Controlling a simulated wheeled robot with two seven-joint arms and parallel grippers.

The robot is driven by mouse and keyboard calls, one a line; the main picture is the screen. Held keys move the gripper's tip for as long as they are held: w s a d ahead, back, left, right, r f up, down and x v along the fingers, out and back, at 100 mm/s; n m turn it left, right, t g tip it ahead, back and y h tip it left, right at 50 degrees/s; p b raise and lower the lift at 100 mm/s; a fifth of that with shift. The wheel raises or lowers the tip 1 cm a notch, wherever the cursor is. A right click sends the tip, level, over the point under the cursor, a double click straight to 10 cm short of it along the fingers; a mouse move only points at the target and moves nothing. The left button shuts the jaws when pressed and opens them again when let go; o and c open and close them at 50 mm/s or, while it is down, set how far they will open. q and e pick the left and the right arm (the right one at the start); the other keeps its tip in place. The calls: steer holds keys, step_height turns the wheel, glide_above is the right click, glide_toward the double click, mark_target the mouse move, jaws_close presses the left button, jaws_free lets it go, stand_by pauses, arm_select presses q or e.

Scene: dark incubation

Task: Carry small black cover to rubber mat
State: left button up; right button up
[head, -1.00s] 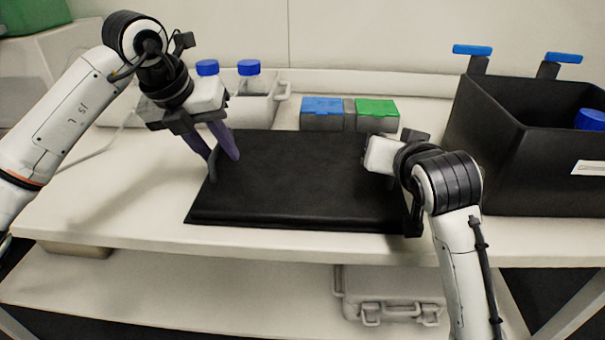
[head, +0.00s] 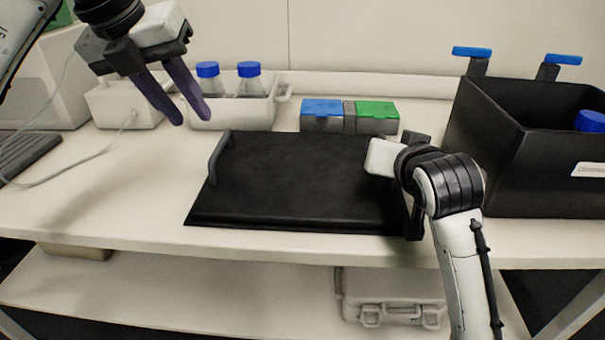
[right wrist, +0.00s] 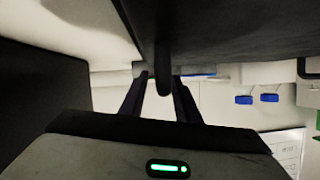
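The small black cover (head: 300,180) lies flat on the table, with an upright handle (head: 219,157) at its left end. A thin dark border at its front edge looks like the rubber mat (head: 290,229) under it; black on black, I cannot tell them apart surely. My left gripper (head: 190,115) is open and empty, raised behind and left of the cover. My right gripper (right wrist: 161,85) is at the cover's right end; in the right wrist view its fingers stand apart on either side of a dark handle bar (right wrist: 163,60). In the head view my right arm hides that end.
A black open box (head: 490,150) with blue clips stands right. Blue (head: 322,108) and green (head: 377,109) lidded boxes are behind the cover. Blue-capped bottles (head: 249,80) stand in a white rack back left. A grey case (head: 390,295) is on the lower shelf. The table's front left is clear.

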steer(key=v, duration=1.1)
steer(key=shift+s+r, duration=0.15)
steer(key=shift+s, duration=0.15)
